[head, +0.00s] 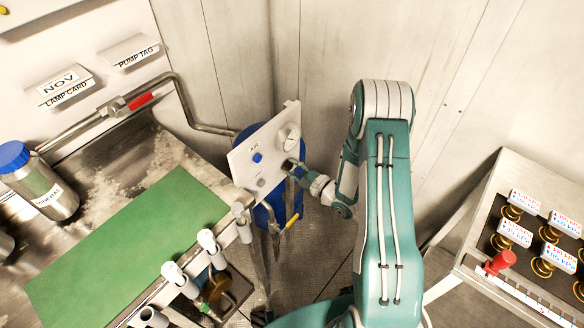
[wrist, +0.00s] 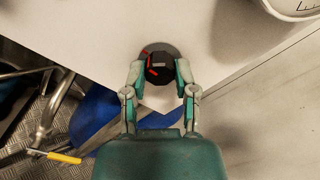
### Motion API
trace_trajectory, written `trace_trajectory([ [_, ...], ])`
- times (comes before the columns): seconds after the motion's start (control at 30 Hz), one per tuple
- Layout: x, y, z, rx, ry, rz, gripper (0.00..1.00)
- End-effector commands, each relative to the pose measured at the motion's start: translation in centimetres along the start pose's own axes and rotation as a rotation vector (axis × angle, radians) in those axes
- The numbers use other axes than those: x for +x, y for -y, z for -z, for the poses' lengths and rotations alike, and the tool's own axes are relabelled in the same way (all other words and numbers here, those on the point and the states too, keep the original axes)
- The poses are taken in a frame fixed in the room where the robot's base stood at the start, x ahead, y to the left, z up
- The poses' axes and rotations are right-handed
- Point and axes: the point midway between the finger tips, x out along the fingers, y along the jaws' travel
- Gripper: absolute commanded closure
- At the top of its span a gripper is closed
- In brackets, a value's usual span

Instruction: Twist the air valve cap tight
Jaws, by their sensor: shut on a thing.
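The air valve cap (wrist: 158,66) is a black round knob with a red mark, seated on a grey disc on the white panel (wrist: 75,30). A second short red mark shows on the disc at the cap's upper left. My gripper (wrist: 160,76) is shut on the cap, one finger on each side in the wrist view. In the head view my gripper (head: 291,168) reaches the right edge of the panel (head: 248,160), below the gauge, and mostly hides the cap.
A round gauge (head: 287,137) sits just above the cap. A blue tank (head: 262,214) and a yellow-handled valve (head: 292,221) are below. A bench with a green mat (head: 130,245) is left; a rack (head: 512,180) stands right.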

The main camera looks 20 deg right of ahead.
Motion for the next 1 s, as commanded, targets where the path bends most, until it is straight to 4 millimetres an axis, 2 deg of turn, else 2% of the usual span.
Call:
trace_trajectory([
  [0.2,-0.1,-0.3,0.2,0.006,-0.011,-0.006,1.0],
  [0.23,-0.1,-0.3,0.2,0.006,-0.011,-0.007,0.5],
  [0.27,-0.1,-0.3,0.2,0.006,-0.011,-0.007,0.36],
  [0.3,-0.1,-0.3,0.2,0.006,-0.01,-0.007,0.29],
  [0.73,-0.6,-0.1,0.1,0.002,-0.005,-0.002,0.29],
  [0.87,-2.5,-0.1,0.2,0.003,-0.008,-0.001,0.29],
  [1.0,-5.4,0.0,0.2,0.003,-0.009,0.0,0.29],
])
